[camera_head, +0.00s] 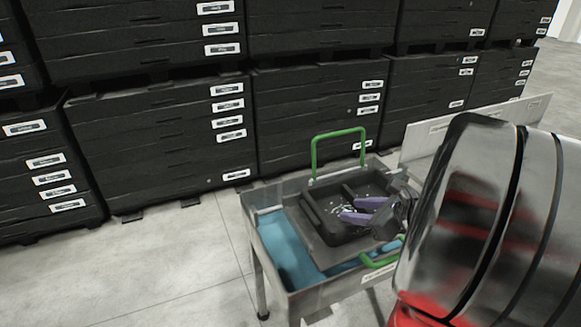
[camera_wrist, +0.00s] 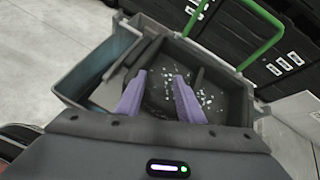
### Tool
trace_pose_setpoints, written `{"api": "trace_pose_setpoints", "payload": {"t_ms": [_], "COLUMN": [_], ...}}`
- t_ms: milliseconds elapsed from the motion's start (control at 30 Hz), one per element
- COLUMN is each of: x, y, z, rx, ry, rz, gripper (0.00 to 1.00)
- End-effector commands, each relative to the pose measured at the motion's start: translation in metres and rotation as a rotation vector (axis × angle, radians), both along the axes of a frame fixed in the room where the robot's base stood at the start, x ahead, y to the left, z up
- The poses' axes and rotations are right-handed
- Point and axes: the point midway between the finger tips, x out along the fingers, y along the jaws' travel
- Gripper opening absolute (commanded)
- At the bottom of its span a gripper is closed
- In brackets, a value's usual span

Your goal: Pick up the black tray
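The black tray (camera_head: 340,212) sits in a grey cart with blue liquid or lining at its left side. The tray has a raised divider and small pale bits scattered inside. It also shows in the wrist view (camera_wrist: 225,98). A green handle (camera_head: 338,150) arches at its far side and another green handle (camera_head: 378,260) is at its near side. My gripper (camera_head: 358,210) has purple fingers, spread apart, over the tray's interior. In the wrist view the fingers (camera_wrist: 160,88) show a gap with nothing between them. I cannot tell whether they touch the tray.
The grey cart (camera_head: 330,285) stands on legs on a pale floor. Stacks of black labelled crates (camera_head: 160,140) line the wall behind it. A light panel (camera_head: 470,130) stands at the cart's right. The floor to the left (camera_head: 180,265) is clear.

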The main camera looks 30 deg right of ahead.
Motion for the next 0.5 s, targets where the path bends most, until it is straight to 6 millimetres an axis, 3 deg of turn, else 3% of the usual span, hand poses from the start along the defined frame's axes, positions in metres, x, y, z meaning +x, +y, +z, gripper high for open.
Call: {"api": "trace_pose_setpoints", "payload": {"t_ms": [33, 100, 200, 333, 500], "x": [-0.008, -0.016, -0.027, -0.033, -0.033], "y": [-0.021, -0.044, -0.068, -0.082, -0.083], "z": [-0.004, -0.007, -0.011, -0.012, -0.012], "rx": [0.049, 0.111, 0.173, 0.21, 0.213], "ry": [-0.016, -0.039, -0.068, -0.088, -0.09], "rz": [-0.08, -0.176, -0.274, -0.334, -0.339], "gripper": [0.34, 0.34, 0.34, 0.34, 0.34]}}
